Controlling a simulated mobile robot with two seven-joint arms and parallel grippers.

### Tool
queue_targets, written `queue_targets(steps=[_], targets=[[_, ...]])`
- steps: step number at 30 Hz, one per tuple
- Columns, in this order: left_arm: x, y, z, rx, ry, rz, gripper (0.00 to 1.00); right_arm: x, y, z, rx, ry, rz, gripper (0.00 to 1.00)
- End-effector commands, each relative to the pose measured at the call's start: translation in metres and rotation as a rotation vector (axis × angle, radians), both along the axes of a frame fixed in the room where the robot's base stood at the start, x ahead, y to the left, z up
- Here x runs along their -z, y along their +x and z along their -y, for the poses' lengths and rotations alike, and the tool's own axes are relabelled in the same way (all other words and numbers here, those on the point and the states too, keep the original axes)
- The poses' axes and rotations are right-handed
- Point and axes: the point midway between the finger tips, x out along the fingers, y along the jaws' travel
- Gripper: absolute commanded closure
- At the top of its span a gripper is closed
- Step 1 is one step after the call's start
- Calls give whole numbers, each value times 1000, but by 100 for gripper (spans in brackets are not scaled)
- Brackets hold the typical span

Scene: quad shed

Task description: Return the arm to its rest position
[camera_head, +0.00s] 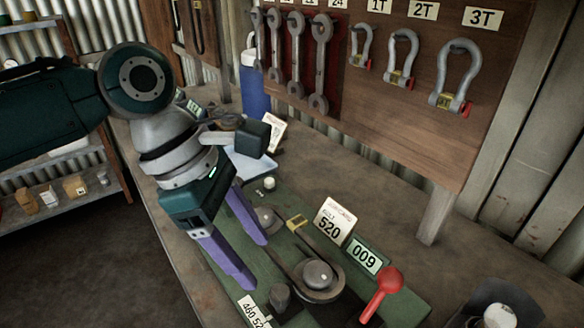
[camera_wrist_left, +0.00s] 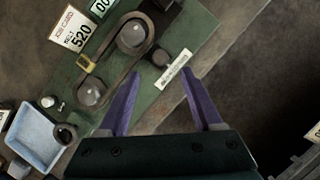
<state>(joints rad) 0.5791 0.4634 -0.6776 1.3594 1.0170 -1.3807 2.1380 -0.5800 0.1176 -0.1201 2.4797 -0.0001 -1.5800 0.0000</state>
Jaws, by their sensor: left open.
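My left arm reaches in from the left, over the workbench (camera_head: 180,240). My left gripper (camera_head: 258,265) has two purple fingers spread apart, pointing down over the left edge of a green board (camera_head: 405,304). In the left wrist view, the gripper (camera_wrist_left: 161,72) is open with nothing between its fingers. A dark belt (camera_head: 283,262) runs around two round pulleys on the board, beside the fingers; the larger pulley (camera_head: 318,275) is nearer. A red-knobbed lever (camera_head: 388,281) stands at the board's right. My right gripper is in neither view.
A job card reading 520 (camera_head: 333,222) and a 009 tag (camera_head: 364,256) stand on the board. A pale blue tray (camera_wrist_left: 35,137) lies beside it. Wrenches (camera_head: 320,65) and shackles (camera_head: 457,75) hang on a wooden panel behind. A shelf (camera_head: 65,195) stands at left, beyond open floor.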

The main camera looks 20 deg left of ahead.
Motion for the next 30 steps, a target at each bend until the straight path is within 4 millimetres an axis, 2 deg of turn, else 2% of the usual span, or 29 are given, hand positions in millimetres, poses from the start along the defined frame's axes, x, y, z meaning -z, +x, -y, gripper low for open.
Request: queue_targets(steps=[3,6,17,20,25,28,30], targets=[[-14,-1,-6,-1,-1,0,33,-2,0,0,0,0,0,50],[-18,-1,-7,0,0,0,33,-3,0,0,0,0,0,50],[-16,-5,-4,36,1,12,33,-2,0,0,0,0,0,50],[-6,-21,6,186,9,73,33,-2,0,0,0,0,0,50],[10,-68,30,661,56,315,33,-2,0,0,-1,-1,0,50],[12,-94,31,939,130,472,33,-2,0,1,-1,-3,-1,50],[11,-110,25,1105,201,554,33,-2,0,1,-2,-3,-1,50]])
